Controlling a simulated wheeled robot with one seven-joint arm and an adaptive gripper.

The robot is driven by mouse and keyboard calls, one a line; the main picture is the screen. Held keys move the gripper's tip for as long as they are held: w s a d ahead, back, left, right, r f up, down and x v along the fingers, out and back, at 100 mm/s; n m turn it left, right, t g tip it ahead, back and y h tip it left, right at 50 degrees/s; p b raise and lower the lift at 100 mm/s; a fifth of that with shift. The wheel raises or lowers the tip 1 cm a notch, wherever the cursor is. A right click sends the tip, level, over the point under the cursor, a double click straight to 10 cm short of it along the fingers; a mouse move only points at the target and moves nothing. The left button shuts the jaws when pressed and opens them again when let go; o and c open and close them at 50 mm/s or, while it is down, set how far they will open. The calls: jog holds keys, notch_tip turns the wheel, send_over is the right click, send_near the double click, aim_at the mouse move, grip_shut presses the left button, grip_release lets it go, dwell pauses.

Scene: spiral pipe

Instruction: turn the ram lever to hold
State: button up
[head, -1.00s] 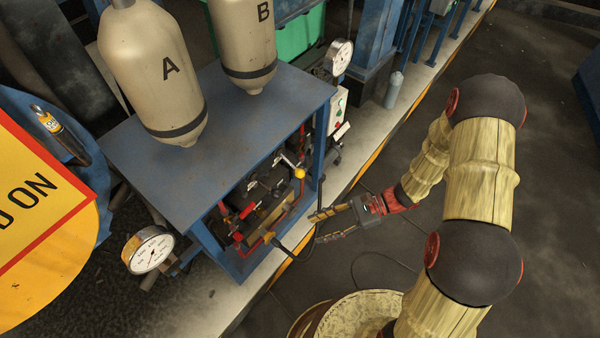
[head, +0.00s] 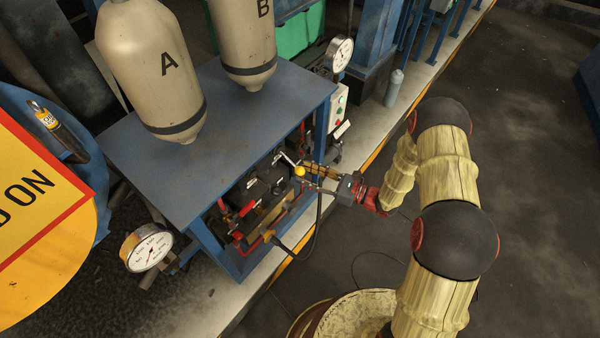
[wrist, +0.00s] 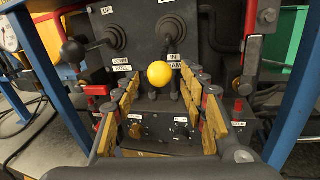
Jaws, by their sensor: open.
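The ram lever has a yellow ball knob (wrist: 159,74) and stands on the dark valve panel beside the labels IN and RAM in the wrist view. The same yellow knob (head: 299,171) shows at the front of the blue bench in the head view. My gripper (head: 313,179) is open at the bench front, right beside the knob. In the wrist view its fingers (wrist: 162,88) stand to the left and right of the knob, with gaps visible. I cannot read a HOLD label. The lever's shaft is partly hidden by the knob.
A second lever with a black knob (wrist: 73,50) is at the left, by UP and DOWN ROLL. Red-handled valves (head: 248,208) sit lower left of the knob. Blue frame posts (wrist: 300,95) flank the panel. A black hose (head: 318,225) hangs below my gripper.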

jog(key=shift+x, duration=1.45)
jog(key=shift+c, duration=0.9)
grip_shut()
